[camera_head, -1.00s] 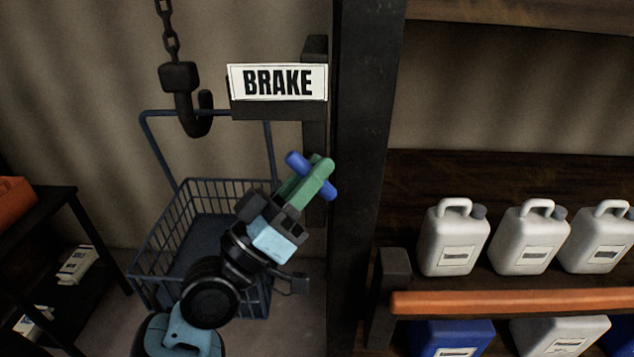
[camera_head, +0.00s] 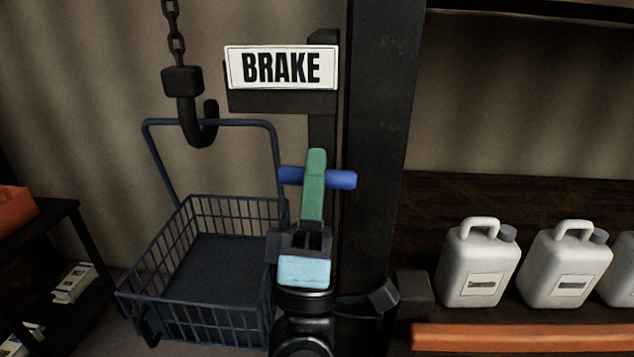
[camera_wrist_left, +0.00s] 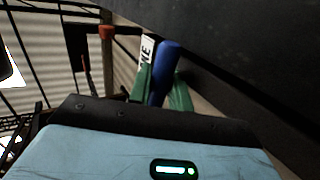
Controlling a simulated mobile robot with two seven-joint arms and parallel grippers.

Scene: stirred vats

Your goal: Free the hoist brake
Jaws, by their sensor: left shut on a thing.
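The brake handle is a short blue bar (camera_head: 342,180) below a white sign reading BRAKE (camera_head: 281,68), beside a dark post. It lies almost level in the head view. My left gripper (camera_head: 315,165) has green fingers and is shut on the blue bar near its middle, with bar showing on both sides. In the left wrist view, the blue bar (camera_wrist_left: 166,65) shows between the two green fingers, with part of the sign (camera_wrist_left: 147,48) behind. How the bar joins the post is hidden. My right gripper is not in view.
A dark hook (camera_head: 195,110) on a chain holds or stands in front of the handle of a wire basket (camera_head: 180,270); contact is unclear. A thick dark post (camera_head: 378,130) stands right of the brake. White jugs (camera_head: 480,265) stand on a shelf behind an orange rail (camera_head: 520,337).

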